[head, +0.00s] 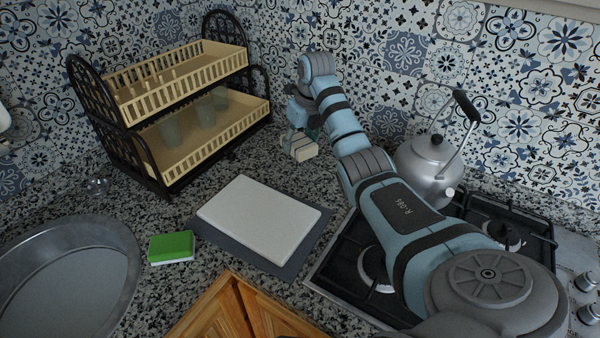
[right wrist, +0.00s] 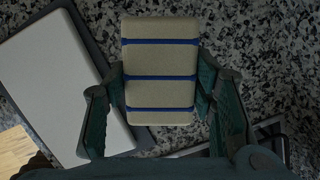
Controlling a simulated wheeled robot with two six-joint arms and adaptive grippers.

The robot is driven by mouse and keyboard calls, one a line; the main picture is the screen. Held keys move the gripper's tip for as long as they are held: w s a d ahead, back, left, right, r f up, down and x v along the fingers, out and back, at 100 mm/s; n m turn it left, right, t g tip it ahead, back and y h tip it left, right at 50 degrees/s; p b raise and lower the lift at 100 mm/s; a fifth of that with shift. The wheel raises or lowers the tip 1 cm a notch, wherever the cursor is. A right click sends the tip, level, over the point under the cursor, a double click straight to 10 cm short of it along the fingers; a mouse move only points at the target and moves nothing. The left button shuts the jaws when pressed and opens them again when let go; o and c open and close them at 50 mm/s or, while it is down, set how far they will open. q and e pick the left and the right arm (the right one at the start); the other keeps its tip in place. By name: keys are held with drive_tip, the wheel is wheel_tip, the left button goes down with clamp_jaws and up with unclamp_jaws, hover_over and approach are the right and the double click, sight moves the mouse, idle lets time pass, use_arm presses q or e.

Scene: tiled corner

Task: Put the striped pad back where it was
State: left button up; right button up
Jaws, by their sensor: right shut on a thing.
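The striped pad (right wrist: 160,62) is a beige block with blue stripes across it. My right gripper (right wrist: 158,92) is shut on it, with one finger at each long side. In the head view the pad (head: 302,149) shows small below my right gripper (head: 300,132), over the counter between the rack and the stove. I cannot tell whether it touches the counter. My left gripper is not in view.
A white board (head: 262,218) lies on a dark grey mat (head: 312,243), left of the stove (head: 340,272) with its kettle (head: 428,168). A two-tier rack (head: 160,190) holds glasses. A green-topped sponge (head: 171,248) lies near the round sink basin (head: 125,250).

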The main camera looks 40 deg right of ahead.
sight(306, 145)
wheel_tip(306, 145, down, 9)
drive_tip(key=shift+d+r, duration=0.1)
drive_tip(key=o, duration=1.1)
drive_tip(key=p+v, duration=0.1)
drive_tip(key=v, duration=1.1)
drive_tip(key=shift+s, duration=0.15)
